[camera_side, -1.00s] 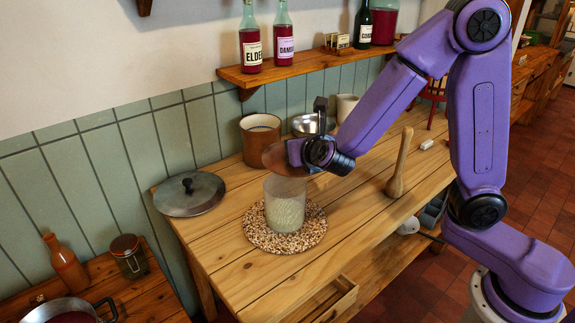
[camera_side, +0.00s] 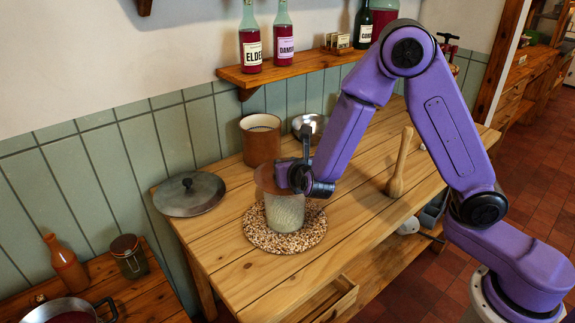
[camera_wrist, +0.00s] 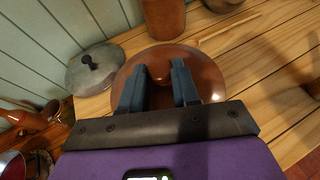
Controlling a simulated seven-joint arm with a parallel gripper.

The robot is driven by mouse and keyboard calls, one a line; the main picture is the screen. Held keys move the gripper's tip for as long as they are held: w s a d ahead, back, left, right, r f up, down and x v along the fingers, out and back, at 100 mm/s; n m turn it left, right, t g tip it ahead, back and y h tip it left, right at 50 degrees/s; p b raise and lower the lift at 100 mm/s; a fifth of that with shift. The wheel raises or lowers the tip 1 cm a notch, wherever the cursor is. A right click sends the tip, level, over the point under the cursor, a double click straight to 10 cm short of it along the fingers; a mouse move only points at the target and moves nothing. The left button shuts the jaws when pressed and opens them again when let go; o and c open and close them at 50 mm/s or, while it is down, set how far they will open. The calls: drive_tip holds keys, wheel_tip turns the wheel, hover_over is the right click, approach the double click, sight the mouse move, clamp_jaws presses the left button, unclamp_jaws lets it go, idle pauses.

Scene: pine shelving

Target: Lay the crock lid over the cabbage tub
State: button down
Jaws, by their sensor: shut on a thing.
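The crock lid (camera_side: 266,179) is a round, glossy brown disc. In the wrist view the lid (camera_wrist: 210,68) shows its small knob between my two fingers. My gripper (camera_wrist: 158,80) is shut on that knob; in the side view my gripper (camera_side: 284,176) hides part of the lid. The cabbage tub (camera_side: 285,213) is a clear cylinder with pale contents, standing upright on a round pebbled mat (camera_side: 260,238). The lid is at the height of the tub's rim and covers its top in the side view. I cannot tell whether they touch. The tub is hidden in the wrist view.
A grey lid with a black knob (camera_side: 190,194) lies at the table's left end. A brown crock (camera_side: 261,142) and a metal bowl (camera_side: 310,126) stand behind the tub. A wooden pestle (camera_side: 399,165) stands to the right. The front boards are clear.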

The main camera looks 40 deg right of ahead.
drive_tip(key=shift+f, duration=0.35)
drive_tip(key=shift+f, duration=0.25)
drive_tip(key=c, duration=0.8)
unclamp_jaws()
